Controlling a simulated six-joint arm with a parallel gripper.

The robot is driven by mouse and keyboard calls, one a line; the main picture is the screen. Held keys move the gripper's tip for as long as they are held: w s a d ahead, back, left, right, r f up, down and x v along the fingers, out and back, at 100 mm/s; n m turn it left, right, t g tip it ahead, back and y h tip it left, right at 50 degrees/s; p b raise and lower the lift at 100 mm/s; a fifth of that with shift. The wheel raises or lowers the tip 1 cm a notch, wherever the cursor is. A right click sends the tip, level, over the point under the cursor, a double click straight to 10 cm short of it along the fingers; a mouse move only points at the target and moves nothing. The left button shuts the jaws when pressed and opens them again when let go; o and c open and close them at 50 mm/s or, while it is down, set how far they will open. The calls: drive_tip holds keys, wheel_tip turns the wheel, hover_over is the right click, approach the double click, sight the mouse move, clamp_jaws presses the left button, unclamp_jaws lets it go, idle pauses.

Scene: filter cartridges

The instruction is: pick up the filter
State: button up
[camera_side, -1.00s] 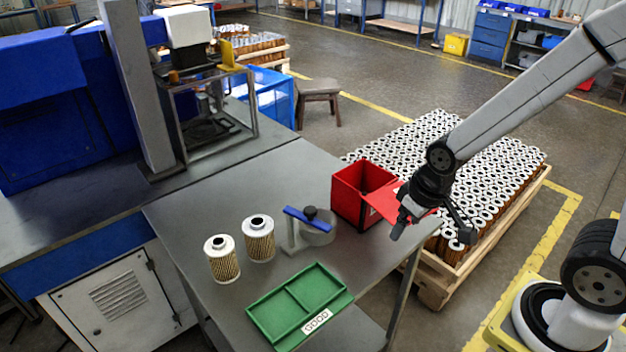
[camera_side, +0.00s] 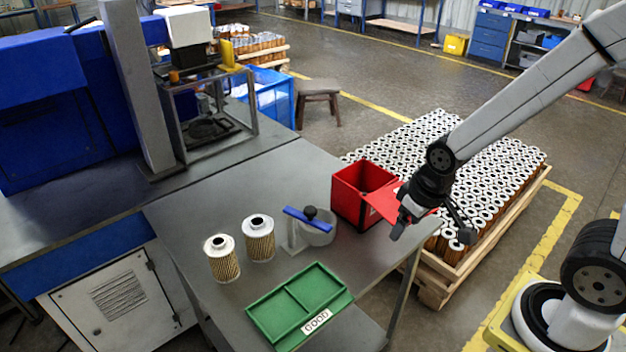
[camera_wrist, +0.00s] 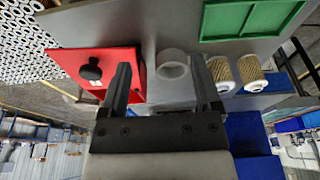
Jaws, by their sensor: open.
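Two filters stand upright side by side on the grey table in the side view. The left filter (camera_side: 222,258) and the right filter (camera_side: 258,238) have white tops and tan pleated sides. Both also show in the wrist view, one filter (camera_wrist: 221,75) nearer the middle and one filter (camera_wrist: 250,73) beside it. My gripper (camera_side: 399,232) is high at the table's right edge, by the red bin, well apart from both filters. In the wrist view my gripper (camera_wrist: 163,85) has its two fingers spread with nothing between them.
A red bin (camera_side: 349,200) stands at the table's back right. A blue-topped stand with a clear ring (camera_side: 306,222) is between it and the filters. A green two-part tray (camera_side: 340,305) marked GOOD lies at the front. A crate of many filters (camera_side: 480,245) stands beyond the table.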

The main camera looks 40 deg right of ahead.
idle(0.3)
drive_tip(key=shift+o, duration=0.8)
drive_tip(key=shift+w, duration=0.1)
drive_tip(key=w+a+m+y, duration=0.1)
drive_tip(key=w+a+m, duration=0.3)
drive_tip(key=w+m, duration=0.4)
drive_tip(key=w+a+m, duration=0.5)
drive_tip(key=w+m, duration=0.3)
drive_tip(key=m, duration=0.3)
drive_tip(key=w+a+f+m+t+y, duration=0.1)
drive_tip(key=w+a+m, duration=0.3)
drive_tip(key=w+m, duration=0.4)
drive_tip(key=shift+w+a+m+y, duration=0.2)
drive_tip(key=shift+w+m+y, duration=0.1)
drive_tip(key=shift+m, duration=0.8)
drive_tip(key=shift+f, duration=0.2)
